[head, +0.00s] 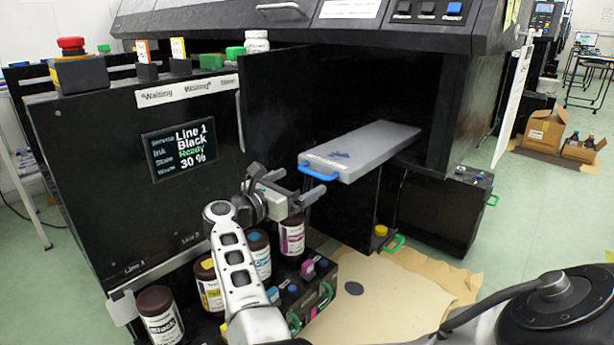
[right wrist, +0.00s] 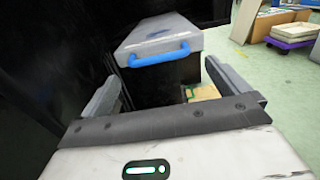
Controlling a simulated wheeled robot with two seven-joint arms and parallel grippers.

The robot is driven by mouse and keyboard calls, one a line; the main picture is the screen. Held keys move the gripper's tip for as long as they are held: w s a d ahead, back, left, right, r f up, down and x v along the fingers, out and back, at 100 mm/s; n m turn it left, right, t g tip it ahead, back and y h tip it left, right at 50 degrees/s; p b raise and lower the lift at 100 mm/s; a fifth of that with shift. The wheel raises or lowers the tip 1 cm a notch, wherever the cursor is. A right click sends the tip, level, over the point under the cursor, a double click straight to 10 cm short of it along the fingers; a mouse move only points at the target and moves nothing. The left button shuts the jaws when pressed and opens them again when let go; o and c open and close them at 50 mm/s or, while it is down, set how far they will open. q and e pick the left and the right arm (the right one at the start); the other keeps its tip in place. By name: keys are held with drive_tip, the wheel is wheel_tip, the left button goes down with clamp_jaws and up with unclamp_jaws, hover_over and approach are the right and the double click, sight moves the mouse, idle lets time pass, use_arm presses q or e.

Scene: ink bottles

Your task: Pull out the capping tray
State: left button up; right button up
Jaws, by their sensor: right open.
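The capping tray (head: 362,150) is a flat grey slab with a blue handle (head: 318,171) on its front edge. It sticks out of the open bay of the black machine. My right gripper (head: 322,184) is open and empty, just in front of and slightly below the handle in the head view. In the right wrist view the tray (right wrist: 160,36) and its blue handle (right wrist: 158,57) lie ahead, between the two spread fingers (right wrist: 162,80). The handle appears beyond the fingertips, not gripped. My left gripper is not in view.
Ink bottles, magenta (head: 292,236), cyan (head: 257,254) and black (head: 160,315) among them, stand below the control panel (head: 182,150). The bay's dark door panel (head: 290,110) stands left of the tray. Brown cardboard (head: 385,300) lies on the floor at lower right.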

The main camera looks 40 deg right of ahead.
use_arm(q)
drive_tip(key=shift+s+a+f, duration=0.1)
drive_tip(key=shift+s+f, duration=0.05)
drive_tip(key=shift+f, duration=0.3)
use_arm(e)
drive_tip(key=a, duration=0.7)
drive_tip(key=shift+s, duration=0.35)
